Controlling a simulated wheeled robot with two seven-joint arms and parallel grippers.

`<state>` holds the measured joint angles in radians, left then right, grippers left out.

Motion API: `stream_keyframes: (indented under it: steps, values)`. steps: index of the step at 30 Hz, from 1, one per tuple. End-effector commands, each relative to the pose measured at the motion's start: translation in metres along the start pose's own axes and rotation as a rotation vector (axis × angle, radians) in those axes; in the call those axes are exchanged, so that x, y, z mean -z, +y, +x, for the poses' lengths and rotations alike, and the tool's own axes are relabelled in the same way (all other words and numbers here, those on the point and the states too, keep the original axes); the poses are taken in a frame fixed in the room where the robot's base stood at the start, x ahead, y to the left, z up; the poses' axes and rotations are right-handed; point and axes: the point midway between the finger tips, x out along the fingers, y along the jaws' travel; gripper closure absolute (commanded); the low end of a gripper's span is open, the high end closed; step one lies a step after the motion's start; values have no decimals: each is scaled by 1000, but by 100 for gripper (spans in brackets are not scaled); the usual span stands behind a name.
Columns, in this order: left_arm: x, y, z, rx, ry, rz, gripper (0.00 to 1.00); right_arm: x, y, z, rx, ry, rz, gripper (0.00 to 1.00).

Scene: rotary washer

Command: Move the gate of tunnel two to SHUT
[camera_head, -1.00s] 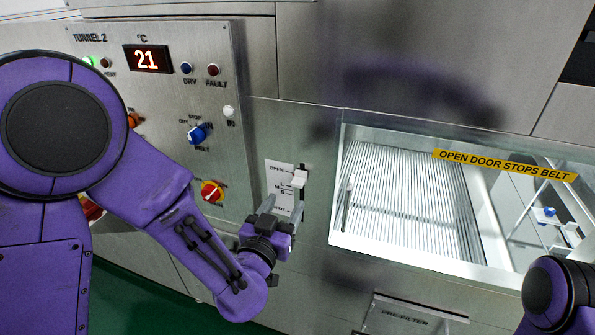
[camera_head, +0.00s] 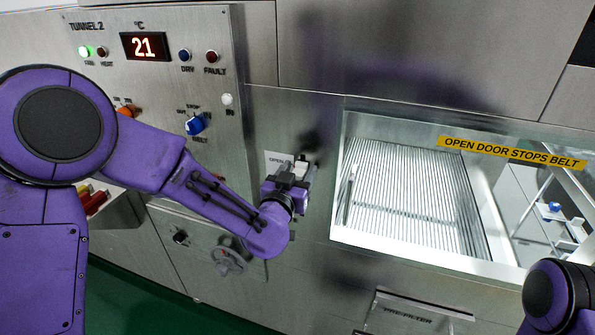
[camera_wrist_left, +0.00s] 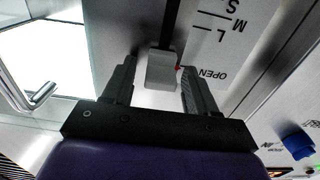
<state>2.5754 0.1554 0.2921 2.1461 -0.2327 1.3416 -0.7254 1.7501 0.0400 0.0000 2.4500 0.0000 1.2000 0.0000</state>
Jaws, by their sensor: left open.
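The tunnel two gate handle is a pale block (camera_wrist_left: 160,70) on a dark vertical slot in the left wrist view. The handle, with a small red mark, sits near the OPEN end. My left gripper (camera_wrist_left: 158,80) is open, with one finger on each side of the handle; I cannot tell whether either touches it. In the head view my left gripper (camera_head: 294,174) covers most of the handle and the plate's lower part. My right gripper is out of view.
The TUNNEL 2 control panel (camera_head: 150,20) with a display, lamps and knobs is at the upper left. A belt opening with a clear door (camera_head: 420,190) lies right of the gripper. A valve wheel (camera_head: 230,262) and a pre-filter cover (camera_head: 410,315) are below.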

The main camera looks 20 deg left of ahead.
Motion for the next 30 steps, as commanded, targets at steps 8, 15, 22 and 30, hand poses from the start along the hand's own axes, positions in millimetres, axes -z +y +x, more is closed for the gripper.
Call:
stream_keyframes:
  steps: [8,15,22,30]
  values:
    - [0,0,0,0,0,0,100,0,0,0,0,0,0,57]
    - [-29,0,-1,-1,-3,2,100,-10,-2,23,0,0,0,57]
    - [-102,0,-1,-1,-5,4,100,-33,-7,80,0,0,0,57]
    - [-145,0,-1,-1,-1,2,100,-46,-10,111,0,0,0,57]
